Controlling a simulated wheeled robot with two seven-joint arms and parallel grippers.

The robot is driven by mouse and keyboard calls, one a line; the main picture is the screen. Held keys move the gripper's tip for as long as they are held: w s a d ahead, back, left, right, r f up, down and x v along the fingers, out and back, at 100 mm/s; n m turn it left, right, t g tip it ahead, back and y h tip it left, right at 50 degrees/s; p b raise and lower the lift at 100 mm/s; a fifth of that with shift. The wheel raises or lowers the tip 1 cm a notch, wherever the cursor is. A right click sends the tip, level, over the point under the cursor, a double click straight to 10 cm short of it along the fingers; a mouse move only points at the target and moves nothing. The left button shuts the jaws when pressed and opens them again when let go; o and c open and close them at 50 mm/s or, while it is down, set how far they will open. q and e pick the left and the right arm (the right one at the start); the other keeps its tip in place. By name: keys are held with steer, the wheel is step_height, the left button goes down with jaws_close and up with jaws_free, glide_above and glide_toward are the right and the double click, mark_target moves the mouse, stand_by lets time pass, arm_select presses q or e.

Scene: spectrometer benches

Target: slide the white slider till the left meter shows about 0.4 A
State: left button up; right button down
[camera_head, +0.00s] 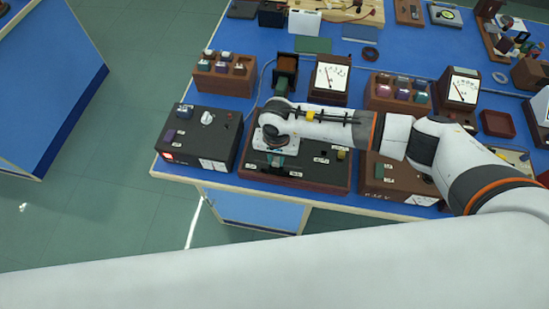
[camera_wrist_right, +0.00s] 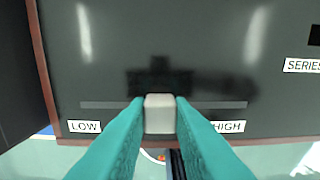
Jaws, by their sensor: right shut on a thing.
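The white slider (camera_wrist_right: 160,122) sits near the middle of its slot (camera_wrist_right: 100,105), between the LOW label (camera_wrist_right: 84,126) and the HIGH label (camera_wrist_right: 228,127). My right gripper (camera_wrist_right: 159,102) is shut on it, one teal finger on each side. In the head view my right gripper (camera_head: 277,160) is over the dark-topped box (camera_head: 318,178) and its wrist hides the slider. The left meter (camera_head: 329,78) stands behind that box. Its white dial faces me, but the needle reading is too small to tell. My left gripper is not in view.
A black box with a white knob (camera_head: 207,118) is left of the slider box, and a brown box (camera_head: 392,182) is right of it. A second meter (camera_head: 462,90) and racks of small blocks (camera_head: 222,78) stand behind. The blue bench's front edge is close.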

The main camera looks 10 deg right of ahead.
mark_target(276, 159)
steer(key=c, duration=1.3)
jaws_free()
steer(key=shift+r+b, duration=1.4)
steer(key=shift+r, duration=4.65)
